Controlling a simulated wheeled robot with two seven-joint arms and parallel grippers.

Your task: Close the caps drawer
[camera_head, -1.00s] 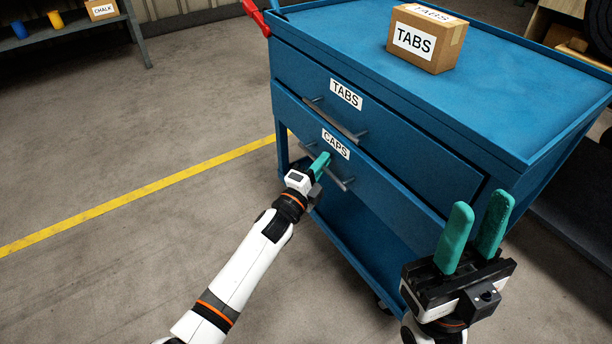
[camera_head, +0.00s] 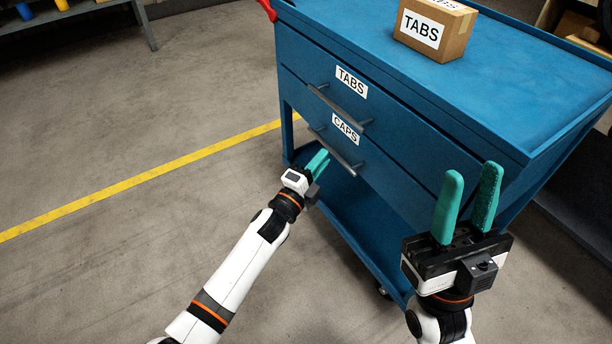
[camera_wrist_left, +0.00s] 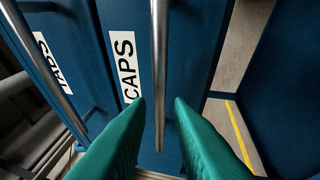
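The caps drawer is the lower drawer of the blue cart, with a white CAPS label (camera_head: 345,128) and a grey bar handle (camera_head: 336,152). Its front looks about level with the TABS drawer above; I cannot tell if a small gap is left. My left gripper (camera_head: 320,160) is at the caps handle. In the left wrist view, its green fingers (camera_wrist_left: 160,102) are apart, with the handle bar (camera_wrist_left: 159,60) between them in the picture and no clear contact. My right gripper (camera_head: 468,175) is open and empty, upright in front of the cart's right part.
The TABS drawer (camera_head: 400,118) looks shut, its handle (camera_head: 338,108) just above the caps handle. A cardboard TABS box (camera_head: 455,42) stands on the cart top (camera_head: 520,80). Open floor with a yellow line (camera_head: 150,187) lies to the left.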

